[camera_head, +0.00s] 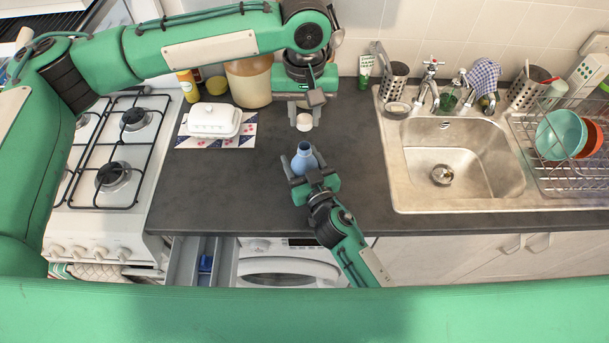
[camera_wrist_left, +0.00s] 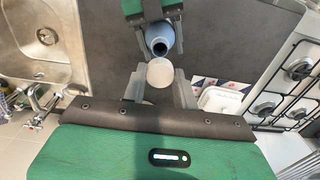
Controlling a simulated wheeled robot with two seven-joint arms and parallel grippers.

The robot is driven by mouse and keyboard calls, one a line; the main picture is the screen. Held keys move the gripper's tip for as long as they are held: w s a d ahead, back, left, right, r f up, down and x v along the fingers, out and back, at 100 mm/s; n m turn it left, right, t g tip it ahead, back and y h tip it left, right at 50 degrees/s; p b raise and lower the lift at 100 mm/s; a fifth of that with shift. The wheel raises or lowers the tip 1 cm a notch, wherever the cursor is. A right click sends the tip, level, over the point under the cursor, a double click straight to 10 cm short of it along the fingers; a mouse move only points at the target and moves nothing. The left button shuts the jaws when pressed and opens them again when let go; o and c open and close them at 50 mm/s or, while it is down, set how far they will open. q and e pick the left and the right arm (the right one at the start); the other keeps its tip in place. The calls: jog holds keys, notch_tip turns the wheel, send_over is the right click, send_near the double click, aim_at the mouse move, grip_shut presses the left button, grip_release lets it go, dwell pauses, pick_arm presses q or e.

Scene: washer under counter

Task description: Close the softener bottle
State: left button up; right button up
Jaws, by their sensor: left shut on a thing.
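A white butter dish (camera_head: 213,120) on a patterned mat and a large jar (camera_head: 250,82) stand to the left. The gas hob (camera_head: 110,150) is further left. The steel sink (camera_head: 460,165) and dish rack (camera_head: 570,140) are to the right. An open drawer (camera_head: 195,262) is below the counter.

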jog(key=c, duration=0.4)
pick_arm(q)
send_over(305, 146)
jog(key=shift+f, duration=2.45)
jog(key=shift+f, duration=0.15)
jog(key=shift+f, duration=0.75)
jog(key=shift+f, duration=0.6)
